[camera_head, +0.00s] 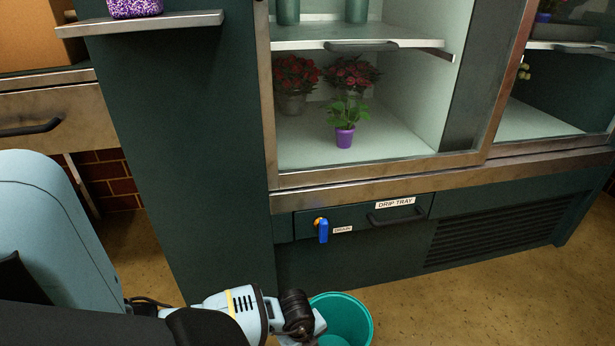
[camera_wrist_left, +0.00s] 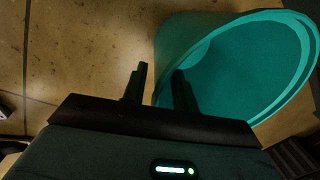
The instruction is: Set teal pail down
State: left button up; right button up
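The teal pail (camera_head: 352,308) is at the bottom of the head view, in front of the dark cabinet, its lower part cut off by the picture edge. It also shows in the left wrist view (camera_wrist_left: 250,75), its mouth tilted in the picture. My left gripper (camera_wrist_left: 160,72) is at the pail's rim. Its two fingers stand apart, with floor visible between the left finger and the pail. The right finger overlaps the pail's mouth, and the wall shows between the fingers. I cannot tell whether the pail's base touches the floor. My right gripper is not in view.
The cabinet has a drip tray drawer (camera_head: 365,215) with a blue drain valve handle (camera_head: 323,231). A potted plant in a purple pot (camera_head: 345,137) and red flowers (camera_head: 297,75) stand inside. Brown floor (camera_head: 460,300) is clear right of the pail.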

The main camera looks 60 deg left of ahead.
pick_arm(q)
notch_tip(320, 180, up, 9)
jog(key=s+p, duration=0.1)
jog(key=p, duration=0.3)
jog(key=shift+s+r, duration=0.2)
jog(key=shift+s, duration=0.05)
